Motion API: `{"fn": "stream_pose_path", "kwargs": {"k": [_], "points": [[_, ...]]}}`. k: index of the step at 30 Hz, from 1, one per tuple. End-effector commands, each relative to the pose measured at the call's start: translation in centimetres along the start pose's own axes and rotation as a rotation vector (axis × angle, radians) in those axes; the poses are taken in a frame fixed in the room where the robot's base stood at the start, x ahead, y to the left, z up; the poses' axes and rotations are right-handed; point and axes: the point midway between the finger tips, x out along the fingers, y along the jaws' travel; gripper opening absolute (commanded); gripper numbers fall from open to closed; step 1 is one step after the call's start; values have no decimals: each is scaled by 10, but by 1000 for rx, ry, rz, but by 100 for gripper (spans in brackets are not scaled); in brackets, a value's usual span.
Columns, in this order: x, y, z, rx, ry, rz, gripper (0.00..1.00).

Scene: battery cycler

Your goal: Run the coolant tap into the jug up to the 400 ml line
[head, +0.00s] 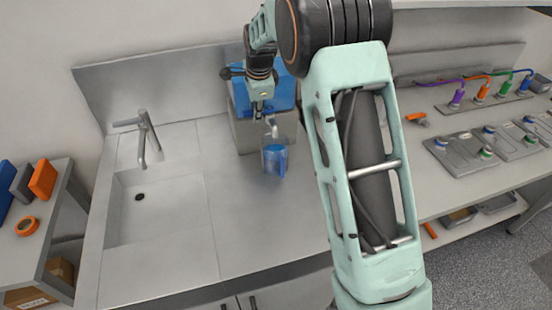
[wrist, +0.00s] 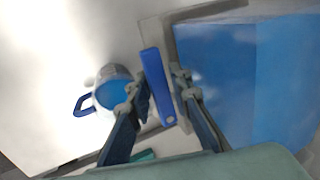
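The clear jug (head: 274,160) stands upright on the counter under the coolant tap (head: 272,128), with blue liquid inside. It also shows in the wrist view (wrist: 112,95), seen from above with its blue handle to the left. Its level lines are too small to read. My gripper (head: 258,108) is above and just left of the tap, in front of the blue coolant tank (head: 236,92). Any stream from the spout cannot be made out.
A steel sink (head: 160,205) with its own faucet (head: 148,135) is on the left. Free counter lies in front of the jug. A side shelf (head: 40,215) with orange items stands far left. Battery trays (head: 465,152) and coloured leads are on the right bench.

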Motion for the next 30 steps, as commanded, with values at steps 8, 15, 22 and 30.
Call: {"fn": "stream_pose_path", "kwargs": {"k": [8, 15, 22, 30], "points": [[0, -3, 0, -1, 0, -6, 25], [0, -2, 0, -1, 0, -4, 25], [-22, -4, 0, -1, 0, -3, 25], [-55, -5, 0, -1, 0, -4, 25]]}}
